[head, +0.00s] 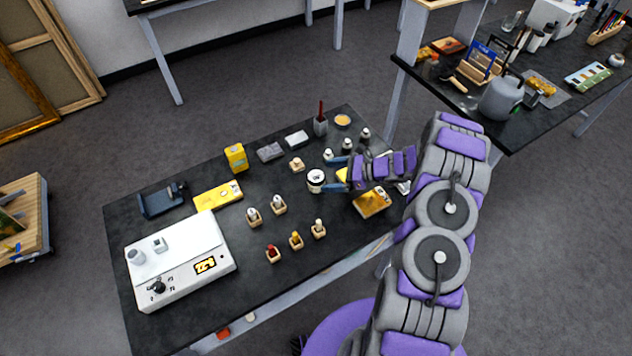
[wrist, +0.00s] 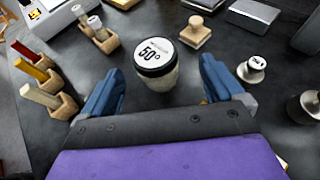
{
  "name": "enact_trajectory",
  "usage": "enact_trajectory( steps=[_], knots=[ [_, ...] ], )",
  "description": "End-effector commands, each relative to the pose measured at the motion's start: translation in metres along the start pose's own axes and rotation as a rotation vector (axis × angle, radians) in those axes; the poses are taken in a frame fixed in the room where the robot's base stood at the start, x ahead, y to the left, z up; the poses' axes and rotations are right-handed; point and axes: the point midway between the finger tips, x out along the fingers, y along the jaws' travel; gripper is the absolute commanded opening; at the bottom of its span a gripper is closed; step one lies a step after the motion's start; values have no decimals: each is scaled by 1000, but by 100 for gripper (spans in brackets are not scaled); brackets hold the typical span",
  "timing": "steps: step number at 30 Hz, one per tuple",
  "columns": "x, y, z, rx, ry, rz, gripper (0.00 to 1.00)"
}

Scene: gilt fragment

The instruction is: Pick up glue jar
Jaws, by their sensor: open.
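The glue jar is likely the round jar (head: 316,180) with a pale body, a black rim and a white lid, standing upright on the black table. In the wrist view the jar (wrist: 154,68) has a lid reading "50°" and stands just beyond and between the fingertips. My gripper (head: 339,174) reaches in from the right with its blue fingers apart. In the wrist view my gripper (wrist: 154,78) is open, one finger on each side of the jar, with gaps showing. I cannot tell how far the fingers reach around it.
A wooden-handled stamp (wrist: 195,32) stands beyond the jar. Small weights with white tops (wrist: 253,66) stand to the right. Wooden blocks holding vials (head: 279,204) stand to the left. A gold piece (head: 371,202) lies close below my gripper. A white device (head: 180,262) fills the table's left end.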

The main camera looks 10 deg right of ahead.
Motion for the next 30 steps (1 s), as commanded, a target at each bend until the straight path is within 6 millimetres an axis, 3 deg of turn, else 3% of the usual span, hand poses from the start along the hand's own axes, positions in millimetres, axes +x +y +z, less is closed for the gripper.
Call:
enact_trajectory(
  steps=[5, 15, 24, 30],
  knots=[
    [9, 1, -1, 1, 0, 0, 95],
    [53, 5, -2, -1, 2, 0, 95],
    [56, 5, -1, 0, 1, -1, 95],
    [56, 5, -1, 0, 1, -1, 76]
  ],
)
